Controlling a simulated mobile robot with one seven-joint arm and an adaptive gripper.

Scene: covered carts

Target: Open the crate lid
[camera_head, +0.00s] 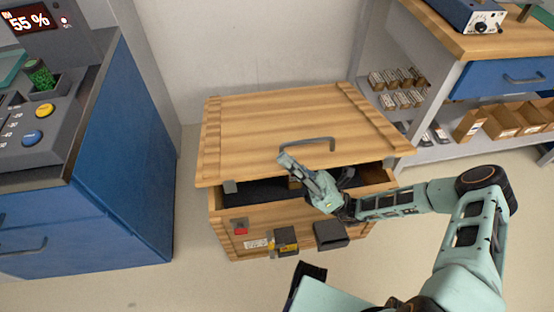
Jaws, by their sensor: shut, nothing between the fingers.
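The wooden crate (300,235) stands on the floor in the middle of the view. Its wooden lid (255,130) is tilted partly up at the front edge, with a dark gap beneath it. A grey handle (307,143) sits on the lid near its front edge. My gripper (290,165) is shut and empty at the front edge of the lid, just below the handle. One finger overlaps the lid's front edge in the picture; whether it touches the lid I cannot tell. The inside of the crate is mostly dark and partly hidden by my gripper.
A blue cabinet with a control panel (38,145) stands close on the left. On the right is a wooden-topped bench with a blue drawer (505,78) and shelves of small boxes (500,122). A wall is behind the crate. The floor (180,285) in front is clear.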

